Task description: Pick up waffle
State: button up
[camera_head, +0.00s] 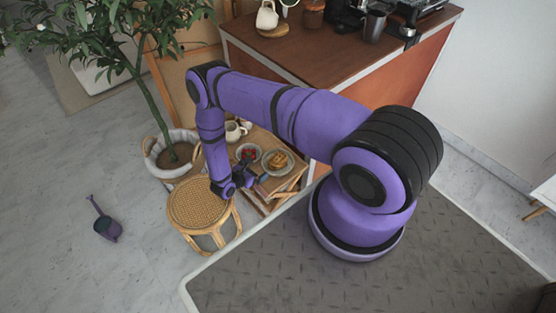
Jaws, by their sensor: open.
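The waffle (278,160) is golden brown and lies on a round light plate (289,169). The plate stands on a low wooden side table (285,186). My gripper (260,178) is small and dark in this view, at the near left of the plate. It is open and looks apart from the waffle. Its exact height over the table and the gap between its fingers are too small to tell.
A plate with red fruit (247,152) and a white pitcher (234,131) stand left of the waffle. A woven stool (203,203) is at the near left. A coffee cart (310,55) rises behind. A potted plant (150,150) stands further left.

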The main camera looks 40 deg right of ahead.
aim_at(273, 163)
jog(key=shift+s+f, duration=0.4)
jog(key=shift+f, duration=0.25)
jog(key=shift+s+d+f, duration=0.1)
jog(key=shift+d+f, duration=0.05)
jog(key=shift+f, duration=0.15)
jog(key=shift+x, duration=5.2)
jog(key=shift+r, duration=0.15)
jog(key=c, duration=1.2)
jog(key=shift+r, duration=0.15)
